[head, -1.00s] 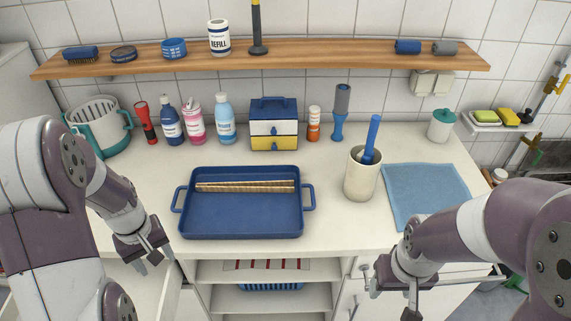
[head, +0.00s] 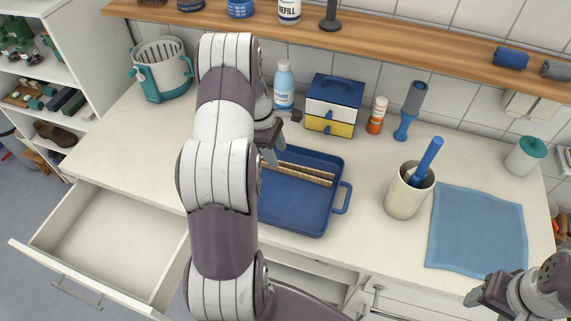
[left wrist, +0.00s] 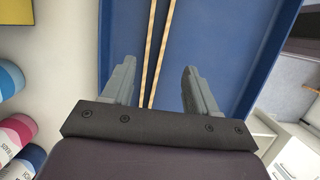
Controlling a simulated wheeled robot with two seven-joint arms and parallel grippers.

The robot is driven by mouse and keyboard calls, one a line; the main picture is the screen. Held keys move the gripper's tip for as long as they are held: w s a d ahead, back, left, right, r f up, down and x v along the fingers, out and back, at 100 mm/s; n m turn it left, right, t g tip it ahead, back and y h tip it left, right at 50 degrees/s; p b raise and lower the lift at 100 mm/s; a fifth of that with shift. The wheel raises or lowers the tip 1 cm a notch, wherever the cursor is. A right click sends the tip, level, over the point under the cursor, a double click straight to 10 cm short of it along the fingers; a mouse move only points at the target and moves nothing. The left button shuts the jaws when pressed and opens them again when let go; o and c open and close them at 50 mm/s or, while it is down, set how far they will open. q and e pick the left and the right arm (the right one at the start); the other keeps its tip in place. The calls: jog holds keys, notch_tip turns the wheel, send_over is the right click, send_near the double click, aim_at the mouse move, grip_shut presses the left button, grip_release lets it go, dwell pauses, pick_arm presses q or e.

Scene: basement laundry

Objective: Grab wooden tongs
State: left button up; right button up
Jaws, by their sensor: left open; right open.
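The wooden tongs (head: 303,172) lie in the blue tray (head: 292,216) on the counter; my left arm hides their left part in the head view. In the left wrist view the tongs (left wrist: 151,58) show as two thin wooden strips running between the fingers of my left gripper (left wrist: 158,88). In the head view my left gripper (head: 276,141) is above the back of the tray, open and empty. My right gripper (head: 480,298) is at the lower right, beyond the counter's front edge, open and empty.
A blue-and-yellow drawer box (head: 331,107) and a light blue bottle (head: 284,86) stand behind the tray. A cream crock (head: 402,200) stands right of it, beside a blue cloth (head: 478,228). An empty drawer (head: 112,236) hangs open at the lower left.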

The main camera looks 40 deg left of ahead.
aim_at(281, 162)
pick_arm(q)
jog(key=shift+w+d+f+p, duration=0.25)
jog(key=shift+f+p, duration=0.1)
jog(key=shift+f, duration=0.25)
jog(key=shift+w+d+f+p, duration=0.1)
jog(key=shift+w+f+p, duration=0.2)
jog(key=shift+f, duration=0.3)
jog(key=shift+s+f, duration=0.2)
jog(key=shift+f, duration=1.05)
jog(key=shift+d+f, duration=0.1)
jog(key=shift+f, duration=0.1)
jog(key=shift+w+d+f, duration=0.1)
jog(key=shift+w, duration=0.15)
jog(key=shift+c, duration=0.3)
grip_shut()
jog(key=shift+s, duration=0.1)
